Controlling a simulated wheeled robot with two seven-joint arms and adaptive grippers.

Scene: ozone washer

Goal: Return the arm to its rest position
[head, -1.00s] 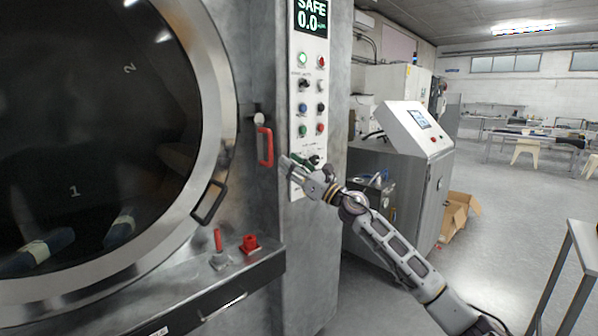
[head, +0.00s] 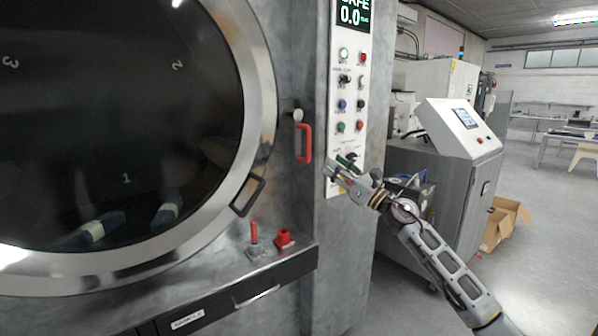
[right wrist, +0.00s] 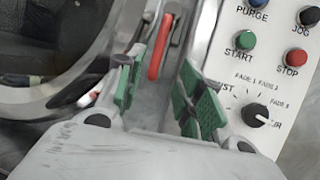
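My right gripper (head: 343,166) is in front of the lower part of the washer's control panel (head: 334,100), to the right of and below the red door handle (head: 304,143). In the right wrist view my right gripper (right wrist: 160,95) has its green-padded fingers spread apart with nothing between them. The red handle (right wrist: 160,47) shows beyond the gap, apart from the fingers. The selector knob (right wrist: 255,115) is right of the fingers. My left gripper is not in view.
The round washer door (head: 262,95) fills the left. A ledge (head: 215,280) carries a red-handled lever (head: 254,238) and a red part (head: 284,238). A steel console cabinet (head: 450,165) and a cardboard box (head: 500,225) stand at right. Open floor lies beyond.

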